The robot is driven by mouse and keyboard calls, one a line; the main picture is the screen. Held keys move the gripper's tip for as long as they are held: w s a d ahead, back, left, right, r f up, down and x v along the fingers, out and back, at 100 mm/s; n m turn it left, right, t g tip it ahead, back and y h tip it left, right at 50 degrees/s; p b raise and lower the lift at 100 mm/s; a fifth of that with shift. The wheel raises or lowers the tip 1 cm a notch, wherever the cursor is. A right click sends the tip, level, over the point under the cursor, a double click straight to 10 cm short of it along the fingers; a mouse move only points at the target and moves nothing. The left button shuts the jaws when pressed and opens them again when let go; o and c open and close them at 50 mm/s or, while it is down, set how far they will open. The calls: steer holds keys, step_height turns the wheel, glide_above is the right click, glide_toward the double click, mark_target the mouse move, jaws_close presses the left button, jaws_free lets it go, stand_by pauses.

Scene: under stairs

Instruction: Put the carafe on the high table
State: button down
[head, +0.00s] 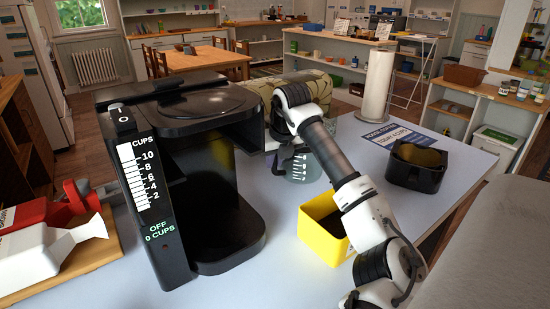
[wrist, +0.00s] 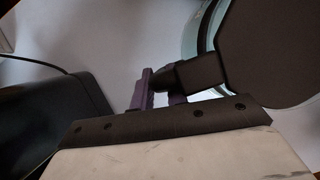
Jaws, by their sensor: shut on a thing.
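The carafe (head: 304,171) is clear glass with pale markings, partly hidden behind my arm in the head view. It is outside the black coffee maker (head: 218,232), to its right. In the wrist view its black lid and handle (wrist: 265,55) fill the upper right, with a glass rim beside them. My gripper (head: 285,162) is shut on the carafe's handle; its fingertips (wrist: 162,88) show around the dark handle part in the wrist view. I cannot tell whether the carafe's base touches the white table (head: 290,260). Which surface is the high table is unclear.
A yellow open box (head: 313,237) stands under my arm. A black open holder (head: 415,168), a paper roll (head: 376,85) and a sign (head: 392,134) are at the right. A patterned rounded object (head: 255,88) is behind. A wooden board (head: 75,263) lies left. A wooden table (head: 192,58) is farther back.

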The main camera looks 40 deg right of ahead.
steer(key=c, duration=1.4)
jaws_free()
steer(key=b+v, duration=0.2)
steer(key=v, duration=1)
